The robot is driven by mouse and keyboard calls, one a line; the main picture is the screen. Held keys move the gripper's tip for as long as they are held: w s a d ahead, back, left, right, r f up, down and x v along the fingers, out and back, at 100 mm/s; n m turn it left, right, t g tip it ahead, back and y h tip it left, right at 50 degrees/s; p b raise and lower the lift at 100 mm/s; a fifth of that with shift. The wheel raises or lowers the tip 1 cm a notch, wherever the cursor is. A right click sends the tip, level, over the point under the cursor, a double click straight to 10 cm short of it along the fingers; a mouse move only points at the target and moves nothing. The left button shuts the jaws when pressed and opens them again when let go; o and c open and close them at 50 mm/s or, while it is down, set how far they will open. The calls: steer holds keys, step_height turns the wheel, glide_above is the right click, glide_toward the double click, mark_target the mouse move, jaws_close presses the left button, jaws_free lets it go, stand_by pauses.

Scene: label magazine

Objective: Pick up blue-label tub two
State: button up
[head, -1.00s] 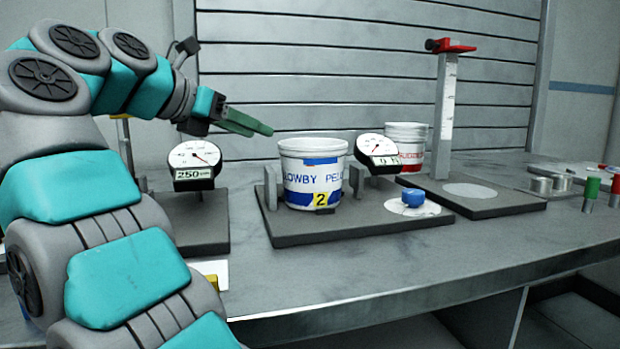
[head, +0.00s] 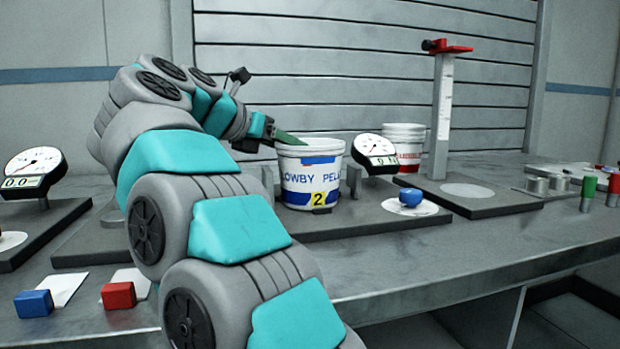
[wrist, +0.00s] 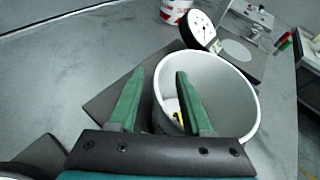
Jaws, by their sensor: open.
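The white tub (head: 312,178) has a blue label, printed blue letters and a yellow "2" tag. It stands upright on a dark grey base plate (head: 345,226) between small grey uprights. My gripper (head: 288,138) is at the tub's left rim, pointing right and slightly down. In the wrist view my gripper (wrist: 160,74) is open, its two green fingers apart. The tub's open mouth (wrist: 225,90) shows there; the right finger overlaps the opening and the left finger is outside, with the near-left rim between them. Whether the fingers reach below the rim is unclear.
A dial gauge (head: 376,150) stands close right of the tub, with a blue knob (head: 411,197) in front. A red-lettered tub (head: 404,146) and a post with a red top (head: 442,115) stand behind right. Blue (head: 34,304) and red (head: 118,295) blocks lie at front left.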

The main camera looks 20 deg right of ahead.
steer(key=shift+c, duration=0.3)
jaws_close()
stand_by(1.1)
